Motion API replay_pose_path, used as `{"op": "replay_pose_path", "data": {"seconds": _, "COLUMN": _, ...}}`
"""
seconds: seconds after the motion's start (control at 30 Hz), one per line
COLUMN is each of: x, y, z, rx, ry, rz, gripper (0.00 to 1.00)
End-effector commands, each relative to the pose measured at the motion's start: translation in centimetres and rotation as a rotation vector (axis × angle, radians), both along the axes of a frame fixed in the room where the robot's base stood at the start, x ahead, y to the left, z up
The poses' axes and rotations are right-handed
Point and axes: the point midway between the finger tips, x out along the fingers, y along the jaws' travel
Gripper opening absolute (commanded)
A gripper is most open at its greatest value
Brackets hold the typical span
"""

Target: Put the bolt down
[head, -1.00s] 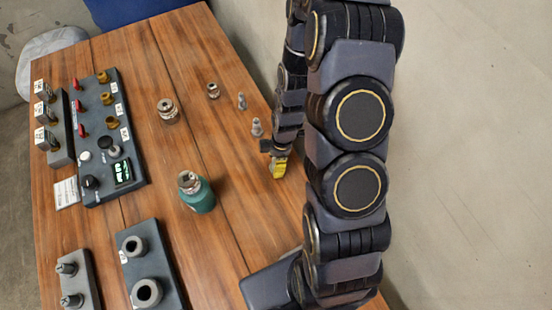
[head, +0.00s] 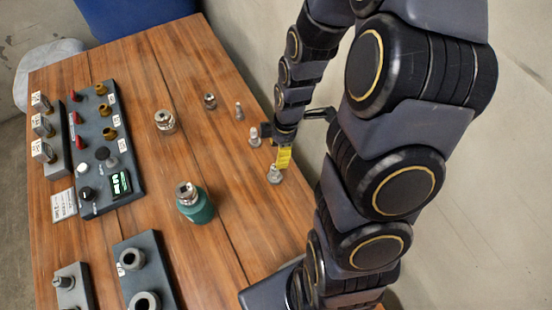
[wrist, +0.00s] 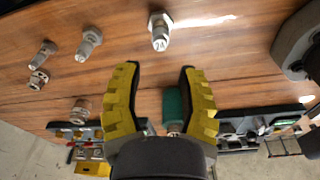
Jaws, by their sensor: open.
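The bolt (head: 274,174) stands upright on the wooden table, near its right edge. My gripper (head: 284,158) has yellow fingers and is just above and beside the bolt in the head view. In the wrist view my gripper (wrist: 158,70) is open, with nothing between the fingers. Two smaller bolts stand behind it, a middle one (head: 255,137) and a far one (head: 239,111).
A teal-based fitting (head: 195,203) stands left of the bolt. Two metal fittings, one nearer (head: 165,121) and one farther (head: 210,101), stand farther back. A dark control panel (head: 105,150) and a socket block (head: 143,265) fill the left side. Bare wood lies between.

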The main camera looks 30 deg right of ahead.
Motion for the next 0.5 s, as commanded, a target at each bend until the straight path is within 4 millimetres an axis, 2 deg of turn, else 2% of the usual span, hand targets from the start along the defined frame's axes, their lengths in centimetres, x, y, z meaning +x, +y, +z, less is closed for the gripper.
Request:
{"op": "replay_pose_path", "data": {"seconds": 0.1, "x": 0.1, "y": -0.2, "z": 1.6, "rx": 0.001, "ry": -0.005, "rz": -0.003, "gripper": 0.38}}
{"op": "replay_pose_path", "data": {"seconds": 0.37, "x": -0.5, "y": 0.1, "z": 3.9, "rx": -0.011, "ry": 0.016, "rz": -0.059, "gripper": 0.38}}
{"op": "replay_pose_path", "data": {"seconds": 0.5, "x": -2.6, "y": 1.6, "z": 7.7, "rx": -0.050, "ry": 0.075, "rz": -0.269, "gripper": 0.38}}
